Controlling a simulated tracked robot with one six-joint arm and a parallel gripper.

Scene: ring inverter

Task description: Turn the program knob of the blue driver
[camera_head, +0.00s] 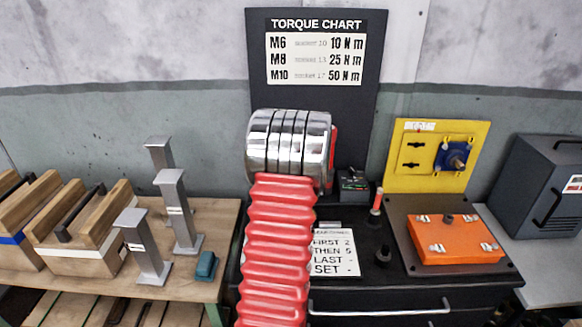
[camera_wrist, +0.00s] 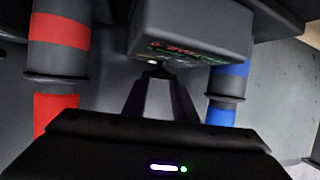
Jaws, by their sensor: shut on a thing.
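In the wrist view, my gripper (camera_wrist: 158,75) is shut at the near edge of a grey control box (camera_wrist: 200,32) with red and green lettering. Its two dark fingers converge on a small dark knob with a pale mark (camera_wrist: 153,63), mostly hidden by the fingertips. A blue-banded driver (camera_wrist: 230,80) stands to the right of the box. A red-banded driver (camera_wrist: 58,50) stands to the left. In the head view, my gripper is hidden behind my red arm. A small dark box with red and green markings (camera_head: 353,184) shows just right of the arm.
A black cabinet top carries a white note (camera_head: 335,252) and a red-tipped post (camera_head: 377,202). To the right stand a yellow panel (camera_head: 405,178) and an orange plate (camera_head: 455,240). A torque chart (camera_head: 316,55) rises behind.

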